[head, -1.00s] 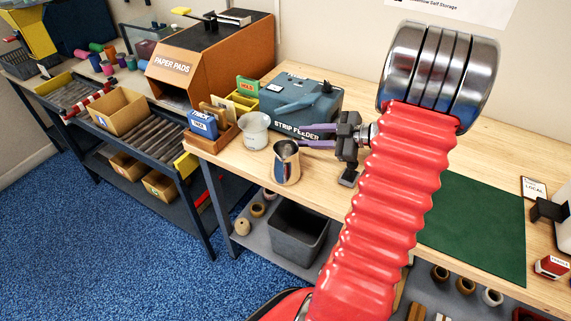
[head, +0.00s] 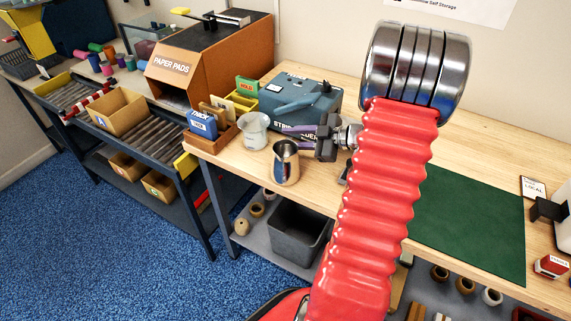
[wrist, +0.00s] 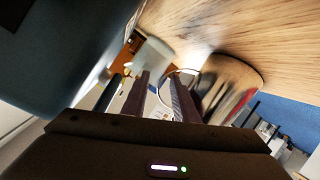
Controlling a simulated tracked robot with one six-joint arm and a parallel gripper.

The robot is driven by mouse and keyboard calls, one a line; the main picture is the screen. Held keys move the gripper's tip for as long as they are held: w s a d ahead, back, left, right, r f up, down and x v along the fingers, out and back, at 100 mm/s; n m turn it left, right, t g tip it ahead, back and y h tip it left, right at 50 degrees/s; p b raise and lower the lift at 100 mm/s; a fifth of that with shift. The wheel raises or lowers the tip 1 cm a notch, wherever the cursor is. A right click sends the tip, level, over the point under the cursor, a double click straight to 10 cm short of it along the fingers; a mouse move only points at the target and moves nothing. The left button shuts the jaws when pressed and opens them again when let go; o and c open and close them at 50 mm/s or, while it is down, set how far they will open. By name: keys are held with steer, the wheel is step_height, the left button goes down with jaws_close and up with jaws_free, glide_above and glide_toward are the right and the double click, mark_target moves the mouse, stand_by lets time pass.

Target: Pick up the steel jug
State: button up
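The steel jug (head: 286,166) stands upright near the front edge of the wooden bench. My gripper (head: 296,134) is just behind and to the right of it, its purple fingers pointing left. In the wrist view the jug (wrist: 236,82) lies tilted at the right, with its handle (wrist: 165,80) curving toward the gap between my fingers. My gripper (wrist: 161,98) is open there, with a clear gap between its two fingers. The right finger overlaps the handle loop in the picture; I cannot tell whether it touches.
A pale grey pot (head: 254,131) stands just left of the jug. The blue-grey strip feeder (head: 300,97) is behind my gripper. The small boxes (head: 203,124) sit at the bench's left end. A green mat (head: 470,222) lies bare on the right.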

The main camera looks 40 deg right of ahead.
steer(key=shift+c, duration=0.6)
jaws_close()
stand_by(1.1)
